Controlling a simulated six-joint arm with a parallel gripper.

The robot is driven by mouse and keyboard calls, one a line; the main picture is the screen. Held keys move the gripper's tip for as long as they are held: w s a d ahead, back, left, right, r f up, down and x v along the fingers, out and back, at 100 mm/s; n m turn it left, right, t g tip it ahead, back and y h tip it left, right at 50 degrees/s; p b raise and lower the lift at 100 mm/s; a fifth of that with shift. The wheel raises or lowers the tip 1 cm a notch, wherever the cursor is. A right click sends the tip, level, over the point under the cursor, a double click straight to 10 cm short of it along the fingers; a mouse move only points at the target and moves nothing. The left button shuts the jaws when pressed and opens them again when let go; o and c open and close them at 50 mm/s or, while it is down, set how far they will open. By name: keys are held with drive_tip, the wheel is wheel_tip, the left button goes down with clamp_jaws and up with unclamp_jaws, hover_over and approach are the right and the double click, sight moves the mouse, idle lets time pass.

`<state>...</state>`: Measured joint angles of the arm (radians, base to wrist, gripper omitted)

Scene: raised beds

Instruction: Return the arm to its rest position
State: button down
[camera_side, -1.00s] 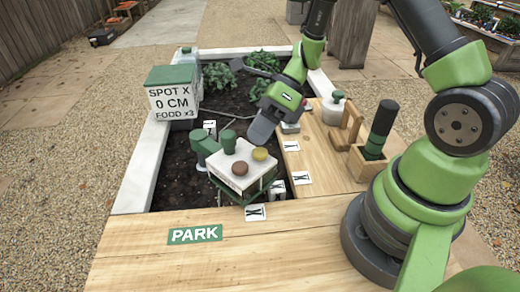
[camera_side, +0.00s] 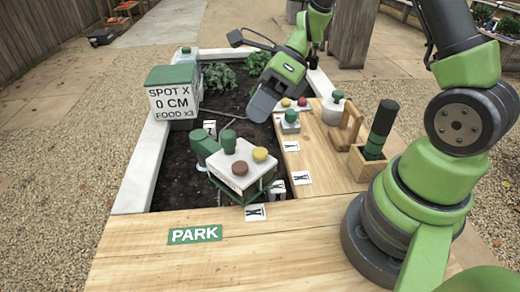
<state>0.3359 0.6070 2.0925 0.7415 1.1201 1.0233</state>
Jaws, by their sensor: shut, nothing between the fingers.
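My gripper (camera_side: 262,108) is shut and empty. It hangs over the far right part of the soil bed (camera_side: 175,180), tilted down to the left. It is apart from the white-topped box (camera_side: 240,166) with green fittings and a brown and a yellow knob, which stands nearer the camera. A green PARK label (camera_side: 195,234) lies on the front board, with nothing on it.
On the right board are a small green-topped block (camera_side: 290,121), a white jar (camera_side: 333,108), a wooden arch (camera_side: 342,128) and a dark-handled tool in a wooden holder (camera_side: 378,135). Plants (camera_side: 218,76) grow behind.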

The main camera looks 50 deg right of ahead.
idle(0.3)
drive_tip(key=s+r+n+t+h, duration=0.5)
drive_tip(key=s+r+n, duration=0.8)
drive_tip(key=n, duration=1.1)
wheel_tip(320, 180, up, 2)
drive_tip(key=shift+s+r+n+t+h, duration=0.1)
drive_tip(key=shift+s+n+t+h, duration=0.3)
drive_tip(key=shift+h, duration=0.6)
